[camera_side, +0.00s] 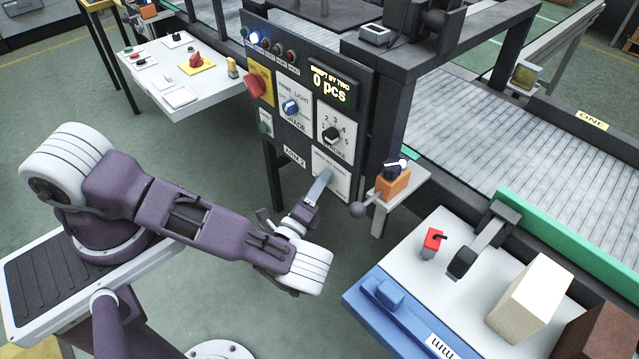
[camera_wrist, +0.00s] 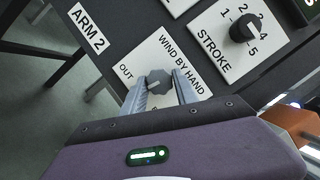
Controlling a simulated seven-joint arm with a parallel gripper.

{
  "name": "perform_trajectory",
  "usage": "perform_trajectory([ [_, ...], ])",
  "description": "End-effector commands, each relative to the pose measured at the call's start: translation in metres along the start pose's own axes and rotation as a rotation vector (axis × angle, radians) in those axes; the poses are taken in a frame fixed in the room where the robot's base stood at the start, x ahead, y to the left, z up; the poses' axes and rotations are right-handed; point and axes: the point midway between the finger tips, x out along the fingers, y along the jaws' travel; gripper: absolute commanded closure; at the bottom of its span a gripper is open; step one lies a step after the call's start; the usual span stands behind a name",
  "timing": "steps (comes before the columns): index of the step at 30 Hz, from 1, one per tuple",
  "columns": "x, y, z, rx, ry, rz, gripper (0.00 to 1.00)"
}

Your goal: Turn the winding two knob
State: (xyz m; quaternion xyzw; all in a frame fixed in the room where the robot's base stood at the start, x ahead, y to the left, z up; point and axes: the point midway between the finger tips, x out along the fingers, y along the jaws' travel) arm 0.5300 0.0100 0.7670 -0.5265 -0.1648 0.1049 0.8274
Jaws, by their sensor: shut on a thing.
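The winding knob (camera_wrist: 158,80) is a small grey faceted knob on a white plate (camera_wrist: 143,48) marked "WIND BY HAND" and "OUT", seen in the wrist view. My gripper (camera_wrist: 161,84) has one finger on each side of the knob and is shut on it. In the side view my gripper (camera_side: 321,187) reaches the lower part of the dark control panel (camera_side: 290,128), at the white plate (camera_side: 338,186) beside the "ARM 2" label. The knob is hidden behind the fingers there. Its pointer angle is hard to read.
A ball-ended lever (camera_side: 357,209) by an orange box (camera_side: 393,181) stands close right of my gripper. A blue-edged white table (camera_side: 400,265) is lower right.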

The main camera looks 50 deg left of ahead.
Motion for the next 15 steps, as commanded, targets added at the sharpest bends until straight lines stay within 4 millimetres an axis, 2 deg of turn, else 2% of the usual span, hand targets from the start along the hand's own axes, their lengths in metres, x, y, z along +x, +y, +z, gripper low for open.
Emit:
perform_trajectory([
  [1,0.0001,-0.0004,-0.0011,-0.001,0.003,-0.001,1.00],
  [2,0.0001,-0.0004,-0.0011,-0.002,0.003,-0.001,0.59],
  [4,0.0001,-0.0003,-0.0010,-0.002,0.003,0.000,0.45],
  [13,-0.0005,-0.0001,-0.0005,-0.001,0.001,0.000,0.43],
  [15,-0.0065,0.0003,-0.0004,-0.002,0.001,0.001,0.43],
])
